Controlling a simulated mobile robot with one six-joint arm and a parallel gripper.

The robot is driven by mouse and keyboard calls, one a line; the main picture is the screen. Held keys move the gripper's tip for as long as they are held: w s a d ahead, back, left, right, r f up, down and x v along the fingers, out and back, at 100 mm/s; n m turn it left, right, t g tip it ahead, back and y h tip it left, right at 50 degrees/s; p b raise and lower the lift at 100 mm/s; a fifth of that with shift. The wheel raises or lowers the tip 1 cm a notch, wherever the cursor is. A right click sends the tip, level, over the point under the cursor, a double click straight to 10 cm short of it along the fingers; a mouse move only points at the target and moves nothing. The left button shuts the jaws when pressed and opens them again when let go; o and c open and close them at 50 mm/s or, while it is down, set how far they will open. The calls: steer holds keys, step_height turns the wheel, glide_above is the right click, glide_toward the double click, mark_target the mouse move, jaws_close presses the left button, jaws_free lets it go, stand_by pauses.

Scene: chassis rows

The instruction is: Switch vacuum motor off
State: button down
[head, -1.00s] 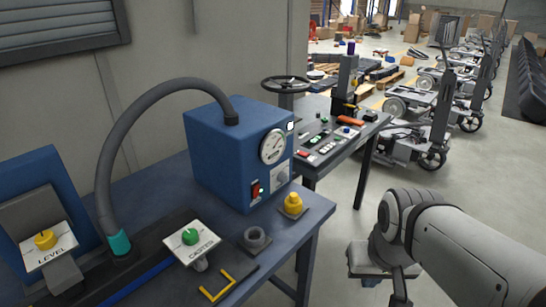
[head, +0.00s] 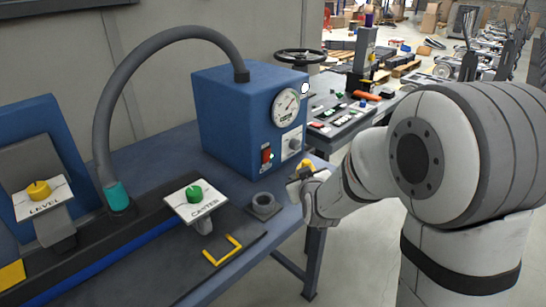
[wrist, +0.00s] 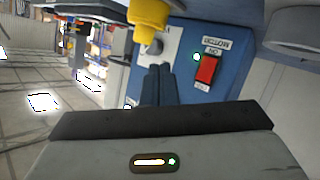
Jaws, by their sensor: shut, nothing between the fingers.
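The blue vacuum unit (head: 228,110) stands on the bench with a hose on top and a round gauge (head: 286,108) on its front. Its red rocker switch (head: 266,155) is low on the front face. The wrist view shows the red switch (wrist: 207,70) under a MOTOR label, with a lit green lamp (wrist: 197,57) beside it. My gripper (head: 294,190) is in front of the unit, to the right of the switch and apart from it. In the wrist view my gripper's dark fingers (wrist: 158,72) are together and empty. The switch's exact tilt is unclear.
A yellow fitting (head: 308,166) is close to my gripper, partly hidden by it; it also shows in the wrist view (wrist: 149,18).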

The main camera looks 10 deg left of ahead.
mark_target(267, 156)
steer(key=shift+w+a+f+n+t, duration=0.3)
steer(key=shift+w+a+f+t, duration=0.25)
steer(key=shift+w+a+t, duration=0.15)
steer(key=shift+r, duration=0.1)
steer(key=shift+w+a+r, duration=0.15)
steer(key=shift+w+a, duration=0.15)
steer(key=shift+a, duration=0.15)
steer(key=w+a+p, duration=0.2)
steer(key=w+a, duration=0.2)
steer(key=a, duration=0.2)
steer(key=shift+w+r+p, duration=0.3)
steer(key=shift+r, duration=0.05)
steer(key=shift+w+a, duration=0.1)
stand_by(1.3)
steer(key=shift+w+a, duration=0.2)
steer(key=shift+a, duration=0.05)
